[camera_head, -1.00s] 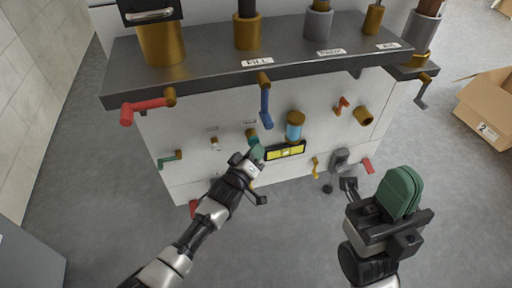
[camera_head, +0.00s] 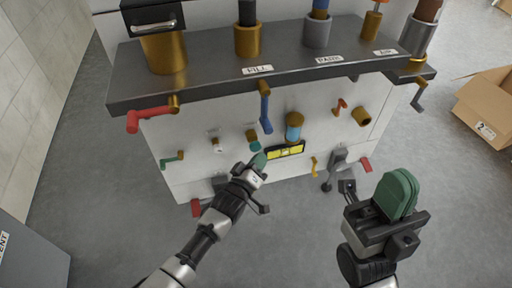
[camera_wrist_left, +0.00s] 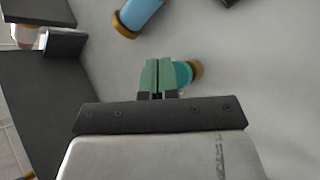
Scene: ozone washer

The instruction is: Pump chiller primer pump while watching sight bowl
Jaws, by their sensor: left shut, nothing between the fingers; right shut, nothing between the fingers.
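The primer pump, a teal knob in a brass collar (camera_head: 253,139), sticks out of the white panel; it also shows in the left wrist view (camera_wrist_left: 183,74). The sight bowl (camera_head: 293,131) is a cylinder with a brass cap and blue contents, up and right of the knob. Part of it shows at the top of the left wrist view (camera_wrist_left: 143,12). My left gripper (camera_head: 259,160) has green fingers, shut and empty, just below the knob; whether they touch it I cannot tell. My right gripper (camera_head: 398,192) is shut and empty, off the panel at the right.
A yellow level gauge (camera_head: 285,151) sits below the bowl. A blue lever (camera_head: 265,112) hangs above the knob, and a red lever (camera_head: 150,116) is at left. A dark shelf (camera_head: 205,82) overhangs the panel. A cardboard box (camera_head: 485,105) lies at right; grey floor is open in front.

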